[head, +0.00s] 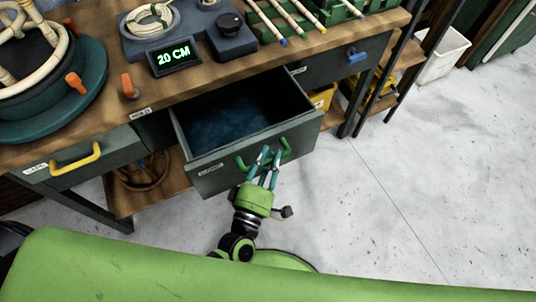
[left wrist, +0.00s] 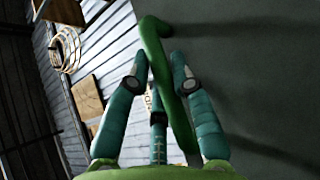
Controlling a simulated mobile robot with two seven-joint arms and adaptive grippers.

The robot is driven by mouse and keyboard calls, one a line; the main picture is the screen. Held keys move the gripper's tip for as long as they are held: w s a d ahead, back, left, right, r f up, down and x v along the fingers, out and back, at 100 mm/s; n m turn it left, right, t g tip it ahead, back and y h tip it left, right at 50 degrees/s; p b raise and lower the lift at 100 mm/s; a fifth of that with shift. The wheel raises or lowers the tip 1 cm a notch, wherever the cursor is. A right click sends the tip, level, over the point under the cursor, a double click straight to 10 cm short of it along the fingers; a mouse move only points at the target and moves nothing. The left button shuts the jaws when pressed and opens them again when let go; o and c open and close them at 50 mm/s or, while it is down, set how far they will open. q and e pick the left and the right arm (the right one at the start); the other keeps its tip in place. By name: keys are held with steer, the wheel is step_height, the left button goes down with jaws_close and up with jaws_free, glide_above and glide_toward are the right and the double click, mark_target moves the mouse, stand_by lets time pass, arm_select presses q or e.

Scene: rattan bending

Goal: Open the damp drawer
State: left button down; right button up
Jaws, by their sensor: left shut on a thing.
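The damp drawer (head: 213,172) is the middle one under the bench and stands pulled out, its dark blue inside in plain view. Its front carries a small label and a green handle (head: 286,148). My left gripper (head: 266,158) is at the handle, its teal fingers shut on it. In the left wrist view the green handle (left wrist: 157,50) runs between the fingers of the gripper (left wrist: 160,75), in front of the dark drawer front. My right gripper is not in view.
A wooden workbench (head: 200,85) holds a turntable with bent rattan, a device reading 20 CM and racked sticks. A yellow-handled drawer (head: 80,170) is at left, a blue-handled one (head: 325,65) at right; both look shut. The floor (head: 420,190) at right is clear.

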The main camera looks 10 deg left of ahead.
arm_select(q)
steer(key=c, duration=1.3)
jaws_free()
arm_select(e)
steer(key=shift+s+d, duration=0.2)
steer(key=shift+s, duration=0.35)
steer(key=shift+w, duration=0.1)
arm_select(q)
steer(key=shift+s+a+f, duration=0.1)
steer(key=shift+s, duration=0.2)
steer(key=v, duration=1.1)
steer(key=shift+s, duration=0.2)
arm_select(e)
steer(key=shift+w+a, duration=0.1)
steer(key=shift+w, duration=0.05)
arm_select(q)
steer(key=shift+f, duration=0.1)
